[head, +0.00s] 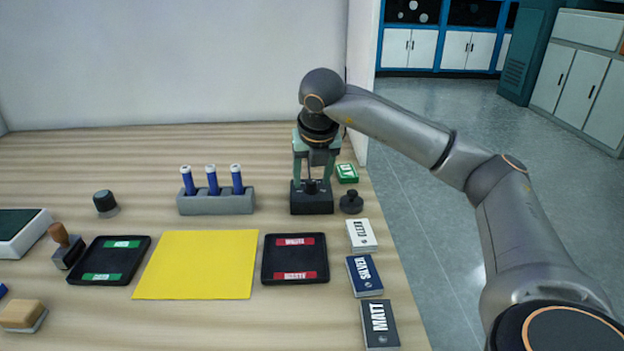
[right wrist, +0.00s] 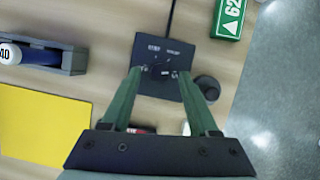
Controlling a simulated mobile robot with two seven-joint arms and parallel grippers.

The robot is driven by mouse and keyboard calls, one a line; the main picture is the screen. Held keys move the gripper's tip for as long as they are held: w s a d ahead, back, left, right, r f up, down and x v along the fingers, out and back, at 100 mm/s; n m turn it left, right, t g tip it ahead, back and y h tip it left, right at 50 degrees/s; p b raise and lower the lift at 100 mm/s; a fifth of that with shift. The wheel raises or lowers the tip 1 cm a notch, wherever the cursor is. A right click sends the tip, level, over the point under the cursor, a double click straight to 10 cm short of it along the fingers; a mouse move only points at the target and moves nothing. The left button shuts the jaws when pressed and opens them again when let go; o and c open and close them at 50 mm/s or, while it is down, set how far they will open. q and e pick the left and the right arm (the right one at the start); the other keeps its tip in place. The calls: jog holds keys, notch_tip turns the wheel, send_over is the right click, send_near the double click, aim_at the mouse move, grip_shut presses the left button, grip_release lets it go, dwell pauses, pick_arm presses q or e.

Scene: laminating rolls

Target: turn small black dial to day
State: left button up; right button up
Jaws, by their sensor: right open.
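A black box (head: 312,206) stands at the back right of the table. A small black dial (head: 311,187) sits on its top. The box (right wrist: 150,84) also shows in the right wrist view, with two small white labels near its far side, too small to read surely. My right gripper (head: 313,178) points down over the box, its green fingers apart on either side of the dial (right wrist: 161,71). The fingers are open, and I cannot tell whether they touch the dial. The dial's pointing direction is unclear. My left gripper is not in view.
A black knob-topped weight (head: 351,202) stands close right of the box, and a green block (head: 347,173) lies behind it. A grey rack (head: 216,204) with blue tubes stands left. Label cards (head: 361,235) line the right edge. A yellow sheet (head: 199,264) lies in front.

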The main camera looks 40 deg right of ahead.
jog(key=shift+w+d+f, duration=0.1)
jog(key=shift+w+f, duration=0.05)
jog(key=shift+f, duration=0.15)
jog(key=shift+c, duration=0.4)
grip_shut()
